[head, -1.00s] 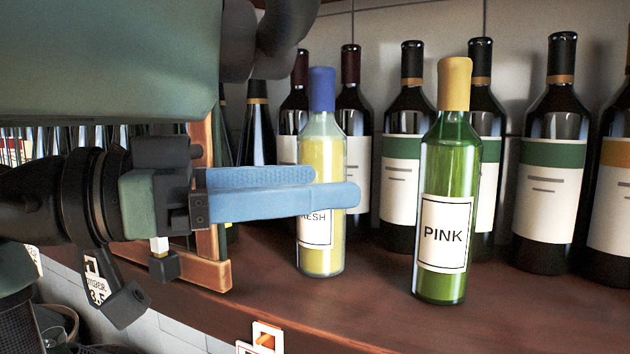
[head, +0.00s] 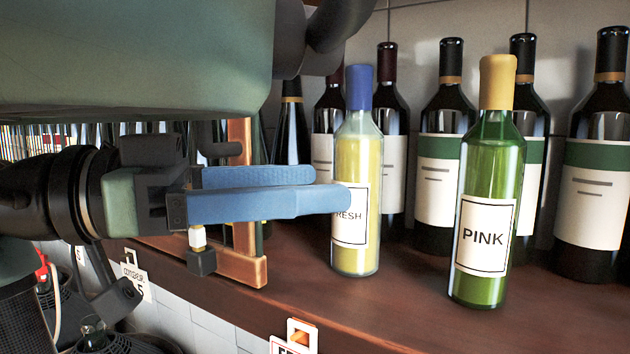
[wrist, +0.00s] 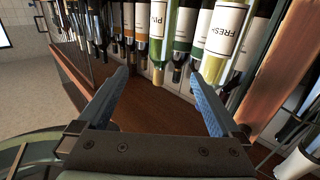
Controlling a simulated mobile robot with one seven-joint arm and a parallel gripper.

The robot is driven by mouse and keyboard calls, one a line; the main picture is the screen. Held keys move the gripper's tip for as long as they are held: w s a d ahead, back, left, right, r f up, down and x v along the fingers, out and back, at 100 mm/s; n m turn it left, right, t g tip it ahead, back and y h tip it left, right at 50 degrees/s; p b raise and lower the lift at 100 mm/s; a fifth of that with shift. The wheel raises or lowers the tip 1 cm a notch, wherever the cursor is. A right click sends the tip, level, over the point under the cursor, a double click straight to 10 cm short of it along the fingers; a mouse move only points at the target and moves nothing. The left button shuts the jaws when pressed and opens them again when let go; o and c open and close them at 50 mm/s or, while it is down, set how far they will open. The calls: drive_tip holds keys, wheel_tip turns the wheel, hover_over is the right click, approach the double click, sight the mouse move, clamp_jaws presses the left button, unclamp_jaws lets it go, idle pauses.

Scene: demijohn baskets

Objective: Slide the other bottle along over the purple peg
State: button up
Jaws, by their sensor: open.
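The green PINK bottle (head: 486,190) with a yellow cap stands upright near the front of the wooden shelf (head: 400,310). The yellow FRESH bottle (head: 357,160) with a blue cap stands upright to its left. My gripper (head: 330,187) is open and empty, its blue fingers pointing right; the near fingertip overlaps FRESH's left edge in the picture. Contact cannot be told. In the wrist view, PINK (wrist: 160,30) and FRESH (wrist: 226,35) are beyond the open fingers (wrist: 159,74), with FRESH beyond the right finger. I see no purple peg.
Several dark wine bottles (head: 441,165) line the back of the shelf. A wooden upright frame (head: 245,250) stands left of FRESH, behind my gripper. Shelf right of PINK's front is clear.

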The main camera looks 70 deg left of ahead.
drive_tip(key=shift+s+a, duration=0.15)
drive_tip(key=shift+s, duration=0.85)
drive_tip(key=shift+s+a, duration=0.1)
drive_tip(key=shift+s, duration=0.9)
